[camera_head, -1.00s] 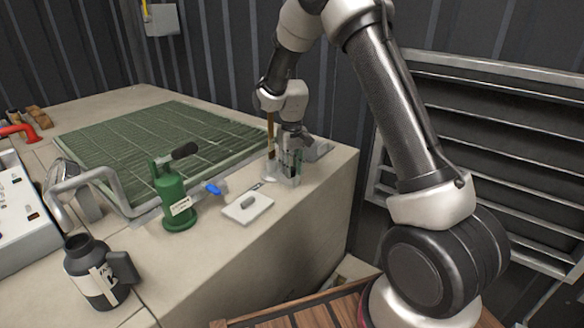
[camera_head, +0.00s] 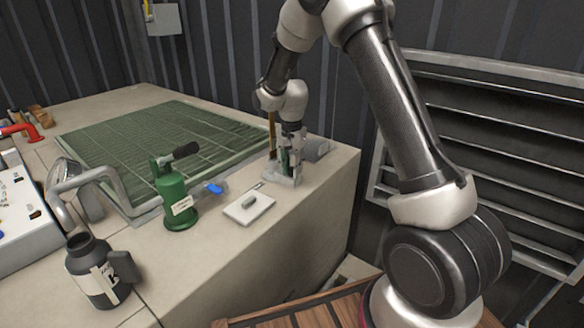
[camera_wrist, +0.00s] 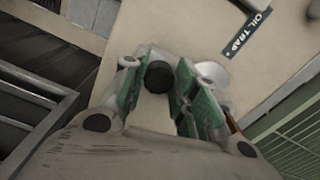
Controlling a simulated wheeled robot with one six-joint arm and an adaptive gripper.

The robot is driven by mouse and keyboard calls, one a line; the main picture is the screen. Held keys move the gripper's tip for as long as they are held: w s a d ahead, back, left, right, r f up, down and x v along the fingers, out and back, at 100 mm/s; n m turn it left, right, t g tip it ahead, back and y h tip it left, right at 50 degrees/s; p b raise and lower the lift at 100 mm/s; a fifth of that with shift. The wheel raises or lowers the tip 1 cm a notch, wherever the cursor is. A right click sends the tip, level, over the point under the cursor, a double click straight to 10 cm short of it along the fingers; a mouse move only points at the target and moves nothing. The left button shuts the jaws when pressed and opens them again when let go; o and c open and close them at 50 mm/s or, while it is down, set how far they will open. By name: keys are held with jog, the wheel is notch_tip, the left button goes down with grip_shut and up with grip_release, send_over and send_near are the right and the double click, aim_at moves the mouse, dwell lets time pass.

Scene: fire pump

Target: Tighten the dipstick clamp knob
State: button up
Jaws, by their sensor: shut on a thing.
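In the wrist view my gripper (camera_wrist: 160,92) points down at the worktop with a green finger on each side of a round black knob (camera_wrist: 159,77). It is shut on the knob. The head view shows my gripper (camera_head: 287,160) from the side, low over a small grey fixture (camera_head: 283,180) at the right end of the worktop. A thin brown upright rod (camera_head: 271,135) stands beside the fingers. The knob is hidden behind the fingers in the head view. I cannot tell how tight it is.
A white plate with a grey handle (camera_head: 249,206), a green hand pump (camera_head: 173,199) and a dark jug (camera_head: 97,272) stand to the left. A green grating (camera_head: 150,145) lies behind. An "OIL TRAP" label (camera_wrist: 247,32) is close by. The worktop's right edge is near.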

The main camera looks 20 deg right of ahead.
aim_at(291, 169)
jog(key=m, duration=0.5)
jog(key=shift+w+m, duration=0.15)
jog(key=shift+m, duration=0.25)
dwell(0.4)
jog(key=o, duration=1)
jog(key=shift+r, duration=0.15)
notch_tip(291, 169, up, 12)
